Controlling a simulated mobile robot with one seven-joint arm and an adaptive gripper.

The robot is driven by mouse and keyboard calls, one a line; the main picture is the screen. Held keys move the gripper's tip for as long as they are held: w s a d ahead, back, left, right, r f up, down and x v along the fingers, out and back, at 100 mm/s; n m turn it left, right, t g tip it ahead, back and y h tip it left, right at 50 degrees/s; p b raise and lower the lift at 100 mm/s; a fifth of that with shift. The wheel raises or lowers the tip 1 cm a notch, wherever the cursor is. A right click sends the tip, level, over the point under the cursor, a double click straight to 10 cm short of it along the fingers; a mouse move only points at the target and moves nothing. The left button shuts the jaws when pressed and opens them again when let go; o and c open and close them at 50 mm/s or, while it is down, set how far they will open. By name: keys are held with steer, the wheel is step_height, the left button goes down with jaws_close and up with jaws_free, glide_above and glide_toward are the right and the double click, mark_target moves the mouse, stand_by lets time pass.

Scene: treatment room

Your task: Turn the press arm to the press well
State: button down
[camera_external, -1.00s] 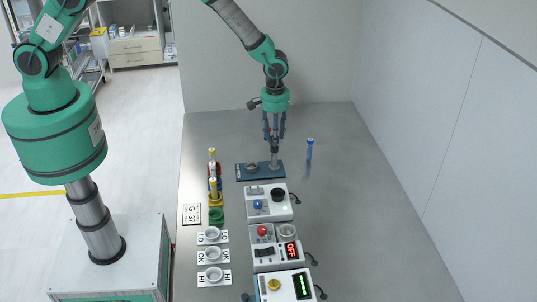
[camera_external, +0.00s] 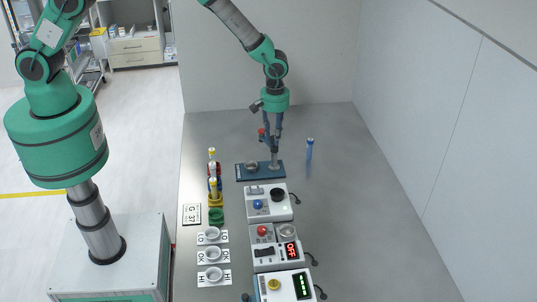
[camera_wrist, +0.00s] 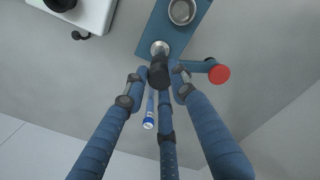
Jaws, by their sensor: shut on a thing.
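The press has a blue base plate (camera_external: 242,178) with a metal press well (camera_external: 252,167) at its left and a post (camera_external: 275,163) at its right. In the wrist view the well (camera_wrist: 182,11) is at the top, with the post (camera_wrist: 160,47) below it. The press arm (camera_wrist: 196,66) points right in that view, ending in a red knob (camera_wrist: 219,74), not over the well. My gripper (camera_external: 272,139) is above the post, pointing down. Its blue fingers are shut around the press arm near the post top; the exact contact is partly hidden. The red knob (camera_external: 262,132) shows left of the fingers.
A blue-capped tube (camera_external: 310,148) stands right of the press. Several white devices (camera_external: 270,190) line the table in front of it. The right of the table is clear.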

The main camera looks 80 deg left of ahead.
steer(key=n+b, duration=0.3)
steer(key=n, duration=0.3)
steer(key=n+b, duration=0.1)
steer(key=n, duration=0.2)
steer(key=shift+n+b, duration=0.6)
steer(key=shift+n, duration=1.3)
steer(key=c, duration=1.4)
jaws_free()
steer(key=shift+r, duration=0.1)
step_height(320, 180, up, 12)
